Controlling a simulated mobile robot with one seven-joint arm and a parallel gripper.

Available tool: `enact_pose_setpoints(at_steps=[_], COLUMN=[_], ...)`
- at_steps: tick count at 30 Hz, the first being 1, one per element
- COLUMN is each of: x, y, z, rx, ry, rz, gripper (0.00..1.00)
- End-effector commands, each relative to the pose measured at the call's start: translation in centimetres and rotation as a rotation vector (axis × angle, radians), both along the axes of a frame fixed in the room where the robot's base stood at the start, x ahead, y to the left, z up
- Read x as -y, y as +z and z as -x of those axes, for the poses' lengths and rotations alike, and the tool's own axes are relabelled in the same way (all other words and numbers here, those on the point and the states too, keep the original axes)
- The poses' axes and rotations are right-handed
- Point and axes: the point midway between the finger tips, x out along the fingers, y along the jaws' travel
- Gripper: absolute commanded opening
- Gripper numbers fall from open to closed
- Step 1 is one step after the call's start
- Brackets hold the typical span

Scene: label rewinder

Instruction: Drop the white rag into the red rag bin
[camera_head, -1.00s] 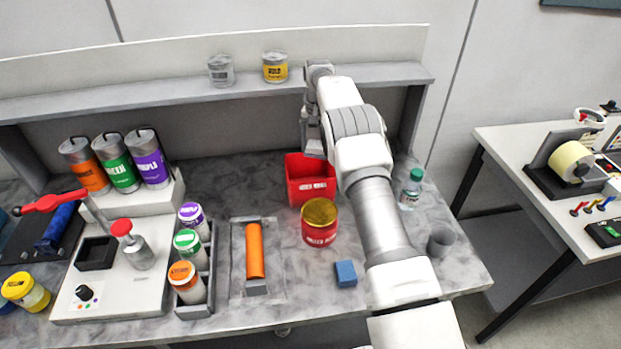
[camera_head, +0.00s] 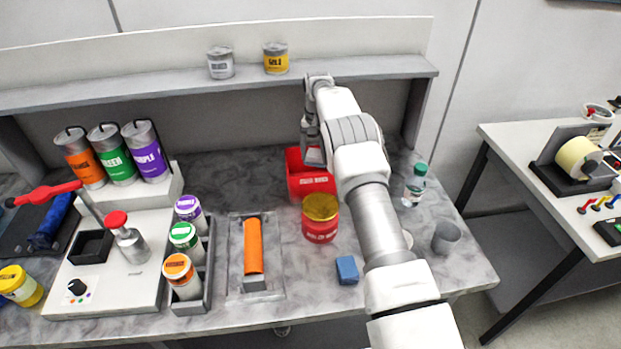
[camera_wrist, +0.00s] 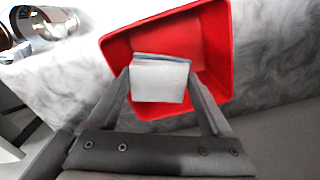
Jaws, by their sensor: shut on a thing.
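The white rag (camera_wrist: 160,80) is a small folded pale block between my gripper's fingers in the wrist view. My gripper (camera_wrist: 160,92) is shut on it. The red rag bin (camera_wrist: 215,50) is open-topped and lies beneath the rag in that view, with the rag over its opening. In the head view the red bin (camera_head: 308,184) stands on the bench, with its label facing front. My gripper (camera_head: 313,152) is above the bin there, partly hidden by my arm. The rag (camera_head: 314,156) shows as a small pale patch at the fingertips.
A red can with a gold lid (camera_head: 320,218) stands in front of the bin. A green-capped bottle (camera_head: 415,185) and a grey cup (camera_head: 445,237) are to the right. A blue block (camera_head: 347,270) lies near the front. The shelf (camera_head: 160,94) runs behind.

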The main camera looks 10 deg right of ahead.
Motion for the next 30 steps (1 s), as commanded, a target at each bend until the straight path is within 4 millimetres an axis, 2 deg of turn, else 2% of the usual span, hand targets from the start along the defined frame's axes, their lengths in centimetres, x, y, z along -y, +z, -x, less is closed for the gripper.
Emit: enact_pose_setpoints(at_steps=[2, 3, 6, 13, 17, 23, 30], x=[0.0, 0.0, 0.0, 0.0, 0.0, 0.0, 0.0], y=[0.0, 0.0, 0.0, 0.1, 1.0, 4.9, 10.9], z=[0.0, 0.0, 0.0, 0.0, -0.1, -0.1, -0.1], rx=[0.0, 0.0, 0.0, 0.0, 0.002, 0.006, 0.004], ry=[0.0, 0.0, 0.0, 0.0, 0.0, 0.0, 0.0], rz=[0.0, 0.0, 0.0, 0.0, 0.0, 0.0, 0.001], gripper=[0.32, 0.85, 1.0, 1.0, 1.0, 1.0, 1.0])
